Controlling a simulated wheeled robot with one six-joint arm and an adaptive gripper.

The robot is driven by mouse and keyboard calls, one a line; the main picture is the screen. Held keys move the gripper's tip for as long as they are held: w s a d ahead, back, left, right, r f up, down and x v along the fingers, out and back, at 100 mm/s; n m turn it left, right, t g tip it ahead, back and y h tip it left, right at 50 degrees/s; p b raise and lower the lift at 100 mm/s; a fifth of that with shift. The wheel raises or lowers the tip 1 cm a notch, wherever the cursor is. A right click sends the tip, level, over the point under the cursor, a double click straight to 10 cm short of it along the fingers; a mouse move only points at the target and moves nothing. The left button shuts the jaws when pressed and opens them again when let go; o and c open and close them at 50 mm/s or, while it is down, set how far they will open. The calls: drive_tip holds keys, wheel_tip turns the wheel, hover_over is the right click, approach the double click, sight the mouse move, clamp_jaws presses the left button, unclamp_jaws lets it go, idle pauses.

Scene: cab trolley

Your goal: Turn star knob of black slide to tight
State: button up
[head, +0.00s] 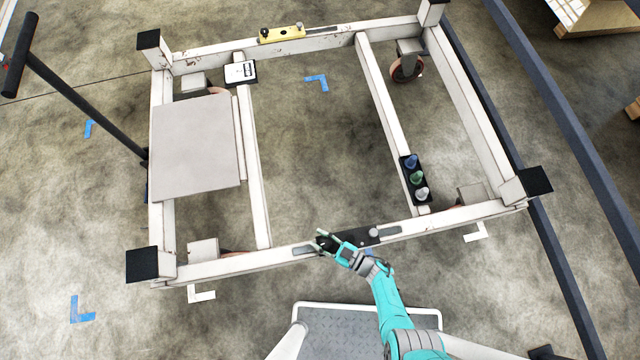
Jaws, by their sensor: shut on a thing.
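The black slide (361,239) lies on the near white rail of the trolley frame. A small grey knob (374,232) stands at its right end. My gripper (324,240) is at the slide's left end, its fingers shut around a dark knob there. The fingers mostly hide this star knob, so I cannot tell how far it is turned. My teal arm reaches up to it from the lower right.
A yellow slide (282,34) with dark knobs sits on the far rail. A grey plate (195,150) covers the left part. Black-capped posts (150,262) rise at the corners.

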drive_tip(key=shift+s+f+m+t+h, duration=0.1)
drive_tip(key=shift+m+t+h, duration=0.9)
drive_tip(key=shift+t, duration=0.5)
drive_tip(key=shift+w+d+m+t+h, duration=0.1)
drive_tip(key=shift+d+m+t+h, duration=0.05)
drive_tip(key=shift+m+t+h, duration=0.75)
drive_tip(key=shift+w+d+m+t+h, duration=0.1)
drive_tip(key=shift+m+t+h, duration=0.7)
drive_tip(key=shift+h, duration=0.25)
drive_tip(key=shift+w+d+m+t+h, duration=0.1)
drive_tip(key=shift+d+m+t+h, duration=0.05)
drive_tip(key=shift+m+t+h, duration=0.75)
drive_tip(key=shift+w+d+m+t+h, duration=0.15)
drive_tip(key=shift+m+t+h, duration=0.25)
drive_tip(key=shift+m+h, duration=0.7)
drive_tip(key=shift+w+d+m+t+h, duration=0.15)
drive_tip(key=shift+m+t+h, duration=0.35)
drive_tip(key=shift+h, duration=0.95)
drive_tip(key=shift+d+m+h, duration=0.2)
drive_tip(key=shift+m+h, duration=0.6)
drive_tip(key=shift+h, duration=0.45)
drive_tip(key=shift+d+m+h, duration=0.15)
drive_tip(key=shift+m+h, duration=0.65)
drive_tip(key=shift+h, duration=0.45)
drive_tip(key=shift+m+h, duration=0.3)
drive_tip(key=o, duration=1)
